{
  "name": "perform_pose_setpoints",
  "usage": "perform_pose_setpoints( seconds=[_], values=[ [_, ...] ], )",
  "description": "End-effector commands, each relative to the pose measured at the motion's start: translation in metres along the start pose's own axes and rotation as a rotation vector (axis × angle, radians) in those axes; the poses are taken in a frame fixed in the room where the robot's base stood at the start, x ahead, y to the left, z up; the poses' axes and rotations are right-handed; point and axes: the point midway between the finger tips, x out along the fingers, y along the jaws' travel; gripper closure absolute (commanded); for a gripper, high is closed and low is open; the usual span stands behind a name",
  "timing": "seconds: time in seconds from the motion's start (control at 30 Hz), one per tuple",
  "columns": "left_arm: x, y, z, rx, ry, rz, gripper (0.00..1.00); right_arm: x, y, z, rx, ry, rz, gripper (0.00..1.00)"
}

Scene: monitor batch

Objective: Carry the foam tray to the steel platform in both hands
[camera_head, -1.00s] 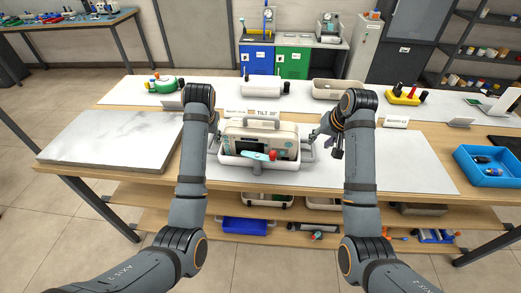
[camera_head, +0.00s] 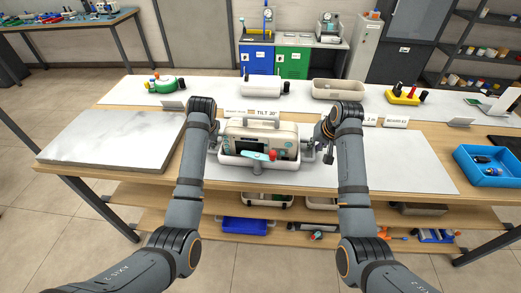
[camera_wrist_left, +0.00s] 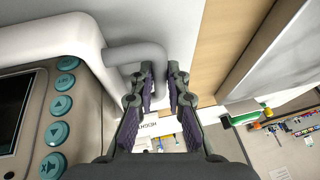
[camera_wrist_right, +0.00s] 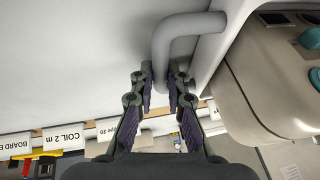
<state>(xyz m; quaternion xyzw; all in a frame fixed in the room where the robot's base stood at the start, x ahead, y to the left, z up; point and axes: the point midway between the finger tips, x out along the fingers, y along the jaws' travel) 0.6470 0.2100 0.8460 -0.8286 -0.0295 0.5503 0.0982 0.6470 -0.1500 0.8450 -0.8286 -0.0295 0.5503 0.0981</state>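The white foam tray (camera_head: 258,186) stands on the white mat, with a beige monitor with a screen and teal buttons (camera_head: 258,134) inside it. The tray has a grey handle at each end. My left gripper (camera_wrist_left: 160,72) has its fingers closely on both sides of the left handle (camera_wrist_left: 136,55). My right gripper (camera_wrist_right: 160,75) has its fingers likewise on the right handle (camera_wrist_right: 185,26). Both look shut on the handles; exact finger contact is partly hidden. A pale, marble-like slab (camera_head: 105,138), probably the steel platform, lies bare at the table's left.
A blue bin (camera_head: 492,166) is at the right edge. The mat right of the tray (camera_head: 405,165) is clear.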

Motion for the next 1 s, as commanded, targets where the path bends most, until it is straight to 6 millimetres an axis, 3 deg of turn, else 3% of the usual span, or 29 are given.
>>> perform_pose_setpoints(
  seconds=[0.57, 1.0],
  values=[
    [-0.005, -0.001, -0.003, -0.001, 0.004, -0.001, 1.0, -0.005, -0.001, -0.003, 0.0, 0.004, -0.001, 1.0],
    [-0.045, -0.01, -0.019, -0.001, 0.004, -0.001, 1.0, -0.045, -0.01, -0.019, 0.0, 0.004, -0.001, 1.0]
  ],
)
